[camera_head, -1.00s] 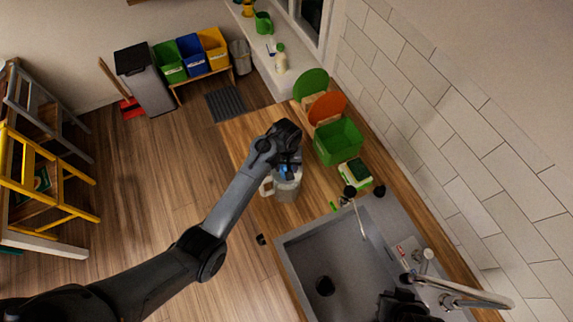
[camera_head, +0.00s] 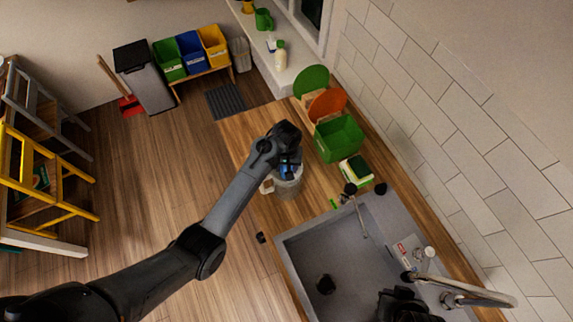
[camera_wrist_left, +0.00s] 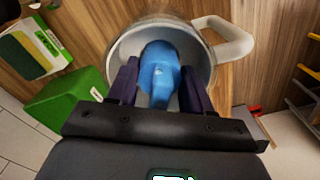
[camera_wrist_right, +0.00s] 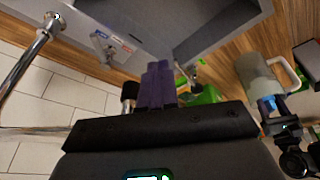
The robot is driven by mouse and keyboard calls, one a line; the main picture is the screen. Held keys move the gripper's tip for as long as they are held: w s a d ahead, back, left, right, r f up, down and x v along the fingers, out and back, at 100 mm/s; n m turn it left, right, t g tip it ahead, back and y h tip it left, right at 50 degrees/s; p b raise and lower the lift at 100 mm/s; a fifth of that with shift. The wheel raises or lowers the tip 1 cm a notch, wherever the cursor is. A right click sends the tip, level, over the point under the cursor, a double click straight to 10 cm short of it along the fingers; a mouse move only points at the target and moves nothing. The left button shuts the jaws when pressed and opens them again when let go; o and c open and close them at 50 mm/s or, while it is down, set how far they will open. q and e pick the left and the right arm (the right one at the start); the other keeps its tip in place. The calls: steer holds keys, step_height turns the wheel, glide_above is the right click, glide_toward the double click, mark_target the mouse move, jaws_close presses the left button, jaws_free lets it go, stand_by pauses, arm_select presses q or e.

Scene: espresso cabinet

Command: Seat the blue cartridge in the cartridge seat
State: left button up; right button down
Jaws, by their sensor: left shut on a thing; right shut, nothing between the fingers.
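The blue cartridge (camera_wrist_left: 160,72) is between the fingers of my left gripper (camera_wrist_left: 160,92), which is shut on it. The cartridge is over the open mouth of a grey pitcher-like vessel with a pale handle (camera_wrist_left: 225,38); its lower end is inside the rim as seen from above, and I cannot tell whether it touches the bottom. In the head view the vessel (camera_head: 287,187) stands on the wooden counter beneath my left gripper (camera_head: 289,168). My right gripper (camera_wrist_right: 157,84) is shut and empty near the sink. I cannot tell whether the vessel holds the cartridge seat.
The grey sink (camera_head: 305,255) with its faucet (camera_head: 470,294) lies right of the vessel. Bare counter (camera_head: 240,145) lies left of the vessel.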

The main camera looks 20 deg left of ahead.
arm_select(q)
steer(key=shift+f+b, duration=0.4)
steer(key=shift+f, duration=0.6)
steer(key=o, duration=1.3)
steer(key=shift+r, duration=0.1)
step_height(320, 180, up, 10)
steer(key=shift+f+b, duration=0.1)
steer(key=shift+b, duration=0.7)
steer(key=shift+r, duration=0.5)
